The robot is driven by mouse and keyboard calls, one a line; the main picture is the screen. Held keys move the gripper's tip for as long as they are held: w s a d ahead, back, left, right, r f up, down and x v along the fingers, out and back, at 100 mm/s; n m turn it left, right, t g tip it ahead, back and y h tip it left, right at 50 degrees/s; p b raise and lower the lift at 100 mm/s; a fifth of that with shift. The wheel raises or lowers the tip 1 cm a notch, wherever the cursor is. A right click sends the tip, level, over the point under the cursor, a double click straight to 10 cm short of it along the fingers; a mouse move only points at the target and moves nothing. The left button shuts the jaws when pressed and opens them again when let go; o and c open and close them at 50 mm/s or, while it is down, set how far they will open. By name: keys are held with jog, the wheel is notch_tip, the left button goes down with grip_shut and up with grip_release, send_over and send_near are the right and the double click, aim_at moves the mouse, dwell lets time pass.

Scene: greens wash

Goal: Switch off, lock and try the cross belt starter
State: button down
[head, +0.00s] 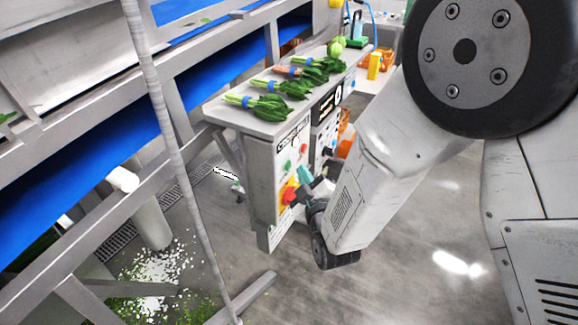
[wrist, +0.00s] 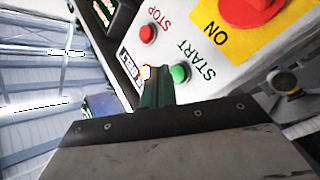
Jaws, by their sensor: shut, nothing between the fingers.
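The starter box (head: 262,178) stands under the near end of the bench, its lettered front facing right. Its red rotary handle on a yellow plate (head: 288,192) is low on that front. In the wrist view the red handle (wrist: 252,10) is cut off at the top, beside the word ON on the yellow plate (wrist: 222,42). A red STOP button (wrist: 148,33) and a green START button (wrist: 180,73) show there too. My gripper (wrist: 157,88) is shut and empty, its dark green fingertips close to the START button; contact cannot be told. No padlock is recognisable.
Bunches of greens (head: 258,104) lie on the bench top (head: 225,112) above the box. A second panel (head: 327,118) adjoins it farther back. A blue conveyor belt (head: 110,160) and a pale upright pole (head: 170,130) stand left. The floor at right (head: 410,230) is clear.

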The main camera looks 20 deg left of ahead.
jog(key=d, duration=0.4)
jog(key=shift+s+d, duration=0.2)
dwell(0.6)
